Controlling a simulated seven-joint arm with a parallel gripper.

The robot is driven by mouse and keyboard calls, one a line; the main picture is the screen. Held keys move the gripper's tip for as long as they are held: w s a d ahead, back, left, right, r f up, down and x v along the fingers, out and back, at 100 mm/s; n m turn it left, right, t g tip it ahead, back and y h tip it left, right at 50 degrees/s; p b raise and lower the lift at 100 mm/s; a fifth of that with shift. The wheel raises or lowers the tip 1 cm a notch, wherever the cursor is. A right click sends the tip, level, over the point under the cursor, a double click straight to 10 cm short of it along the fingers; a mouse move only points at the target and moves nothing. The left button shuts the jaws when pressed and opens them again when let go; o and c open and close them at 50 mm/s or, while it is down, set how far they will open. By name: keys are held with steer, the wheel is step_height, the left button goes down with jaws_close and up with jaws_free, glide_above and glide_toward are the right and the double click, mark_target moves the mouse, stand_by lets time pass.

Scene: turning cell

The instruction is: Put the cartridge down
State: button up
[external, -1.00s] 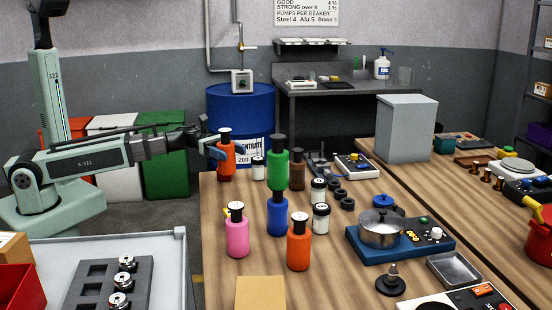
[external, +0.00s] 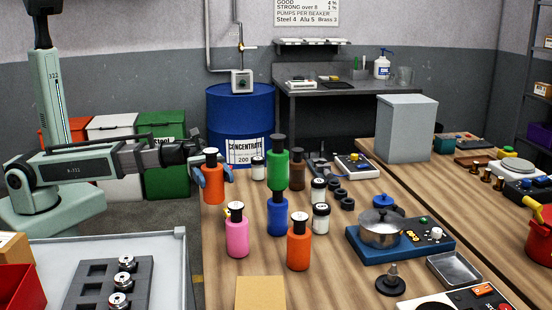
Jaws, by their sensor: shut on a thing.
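An orange cartridge with a black cap (external: 213,185) is upright between the blue fingers of my gripper (external: 213,175), near the back left corner of the wooden table (external: 225,275). The fingers are shut on its sides. I cannot tell whether its base touches the table top. A second orange cartridge (external: 299,248) stands farther forward. A pink cartridge (external: 237,237), a blue one (external: 277,217), a green one (external: 278,172) and a brown one (external: 298,175) also stand there. The green one appears directly above or behind the blue one.
Black-lidded white jars (external: 320,220) stand right of the cartridges. A blue hotplate with a pot (external: 380,232) is farther right. Some bare wood lies left of the pink cartridge. A blue drum (external: 240,110) stands behind the table.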

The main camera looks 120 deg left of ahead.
steer(key=w+d+r+m+g+h, duration=0.2)
steer(key=w+d, duration=0.6)
steer(key=d, duration=0.4)
steer(key=w+d+r+m+g+h, duration=0.1)
steer(key=w+d+h, duration=0.1)
steer(key=w+d, duration=0.85)
steer(key=n+t+y, duration=0.5)
steer(key=n+y, duration=0.1)
steer(key=y, duration=0.2)
glide_above(266, 298)
steer(key=shift+f, duration=3.5)
steer(key=shift+f, duration=0.1)
steer(key=o, duration=1.3)
steer(key=shift+o, duration=0.2)
steer(key=v, duration=1.2)
